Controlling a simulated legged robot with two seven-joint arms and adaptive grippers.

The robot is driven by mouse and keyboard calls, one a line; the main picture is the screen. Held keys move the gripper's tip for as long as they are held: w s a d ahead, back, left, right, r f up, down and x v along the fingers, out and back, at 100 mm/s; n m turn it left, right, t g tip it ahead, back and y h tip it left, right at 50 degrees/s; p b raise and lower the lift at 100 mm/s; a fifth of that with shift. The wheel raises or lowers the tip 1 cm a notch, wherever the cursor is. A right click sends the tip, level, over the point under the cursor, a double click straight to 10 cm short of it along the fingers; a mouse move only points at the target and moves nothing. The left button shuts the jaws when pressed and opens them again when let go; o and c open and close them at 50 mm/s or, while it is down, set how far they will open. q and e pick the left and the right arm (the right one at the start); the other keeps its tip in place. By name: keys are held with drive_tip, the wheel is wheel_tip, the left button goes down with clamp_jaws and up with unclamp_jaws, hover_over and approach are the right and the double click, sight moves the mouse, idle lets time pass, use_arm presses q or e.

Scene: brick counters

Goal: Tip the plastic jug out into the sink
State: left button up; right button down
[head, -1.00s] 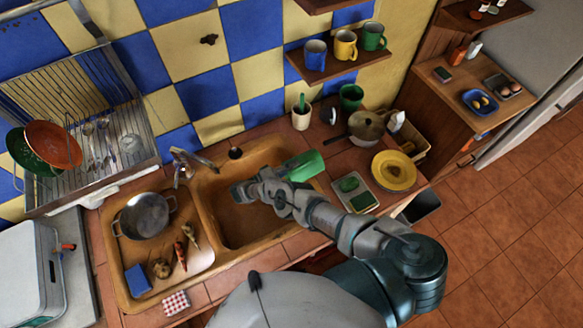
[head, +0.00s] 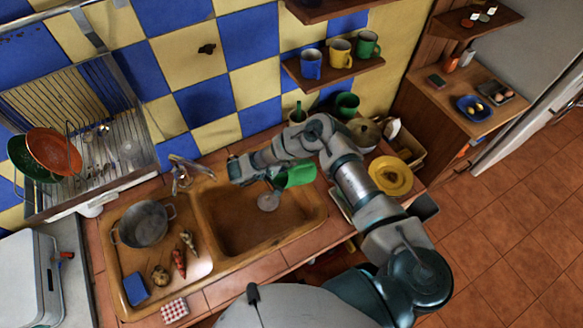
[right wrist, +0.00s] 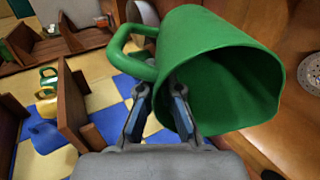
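The green plastic jug (head: 297,173) is tilted on its side above the right part of the sink basin (head: 228,236). It also shows in the right wrist view (right wrist: 213,70), where its wide mouth is turned sideways and its inside looks green and empty as far as I can see. The exact contact is partly hidden. My left gripper is not in view.
A faucet (head: 187,172) stands behind the basin. A pot (head: 142,223), vegetables (head: 179,262) and a blue sponge (head: 135,286) are on the drainboard at left. A yellow plate (head: 390,176) is at right. A shelf with mugs (head: 340,52) hangs above.

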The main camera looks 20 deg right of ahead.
wheel_tip(320, 180, up, 4)
drive_tip(key=y, duration=0.7)
drive_tip(key=shift+w, duration=0.1)
drive_tip(key=y, duration=0.1)
drive_tip(key=r+y, duration=0.1)
drive_tip(key=y, duration=0.1)
drive_tip(key=shift+d+r+g, duration=0.15)
drive_tip(key=shift+g, duration=0.15)
drive_tip(key=shift+d+r+y, duration=0.15)
drive_tip(key=shift+r+y, duration=0.35)
drive_tip(key=shift+y, duration=0.6)
drive_tip(key=shift+a, duration=0.2)
drive_tip(key=shift+a+f+b, duration=0.25)
drive_tip(key=shift+b, duration=0.1)
drive_tip(key=shift+m, duration=0.3)
drive_tip(key=s+a+f+b, duration=0.1)
drive_tip(key=b, duration=0.1)
drive_tip(key=s+a+f+b, duration=0.1)
drive_tip(key=f+b, duration=0.1)
drive_tip(key=b, duration=0.1)
drive_tip(key=s+a+f+b, duration=0.1)
drive_tip(key=f+b, duration=0.1)
drive_tip(key=b, duration=0.1)
drive_tip(key=shift+a, duration=0.4)
drive_tip(key=shift+s+b, duration=0.2)
drive_tip(key=shift+b, duration=0.1)
